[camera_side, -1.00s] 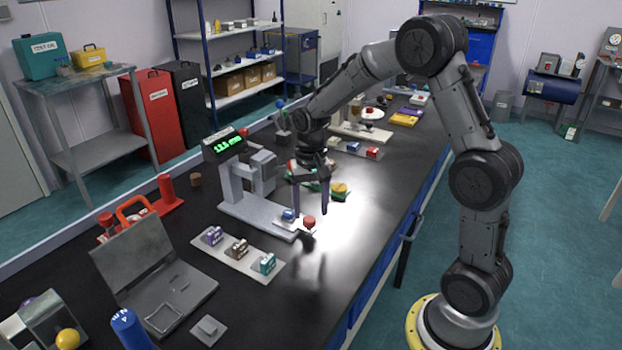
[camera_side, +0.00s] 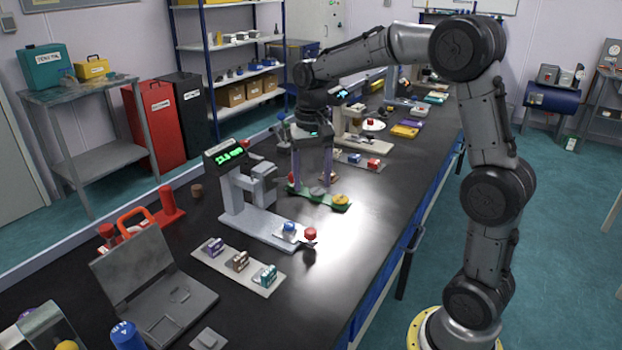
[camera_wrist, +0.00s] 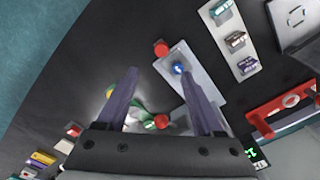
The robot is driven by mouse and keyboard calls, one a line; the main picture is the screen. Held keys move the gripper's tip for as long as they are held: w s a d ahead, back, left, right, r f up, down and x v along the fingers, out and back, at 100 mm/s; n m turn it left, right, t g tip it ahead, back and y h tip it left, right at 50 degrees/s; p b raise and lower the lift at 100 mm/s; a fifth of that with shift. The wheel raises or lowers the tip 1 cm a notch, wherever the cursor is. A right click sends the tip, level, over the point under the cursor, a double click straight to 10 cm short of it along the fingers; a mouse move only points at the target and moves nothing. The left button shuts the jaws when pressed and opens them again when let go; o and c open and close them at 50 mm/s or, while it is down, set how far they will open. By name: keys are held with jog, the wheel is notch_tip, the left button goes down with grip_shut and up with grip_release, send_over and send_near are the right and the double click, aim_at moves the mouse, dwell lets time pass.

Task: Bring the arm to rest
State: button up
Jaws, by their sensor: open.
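My gripper (camera_side: 311,172) hangs pointing down above the bench, with its two purple fingers apart and nothing between them. In the side view its fingers overlap the green tray (camera_side: 333,206) with small round pieces; the height gap is hard to tell. In the wrist view my gripper (camera_wrist: 157,72) shows both fingers spread, with the grey instrument base (camera_wrist: 203,70) beyond the right finger. The grey instrument (camera_side: 238,195) with a lit green display stands in front and to the left of the gripper. Its blue button (camera_side: 289,227) and red knob (camera_side: 310,234) are clear of the fingers.
A pale strip (camera_side: 232,262) with several small labelled blocks lies in front of the instrument. An open grey case (camera_side: 150,280) stands at front left. Another instrument (camera_side: 362,140) and a strip with blocks are farther back. The bench's right side is bare.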

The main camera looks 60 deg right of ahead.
jog(key=s+a+r+n+t, duration=0.3)
jog(key=s+a+r, duration=0.4)
jog(key=s+r, duration=0.25)
jog(key=s+a+f+n+t, duration=0.2)
jog(key=s+f+n, duration=0.4)
jog(key=s, duration=0.5)
jog(key=shift+s+a+f+t, duration=0.2)
jog(key=shift+a+f+t, duration=0.1)
jog(key=shift+a+f, duration=0.2)
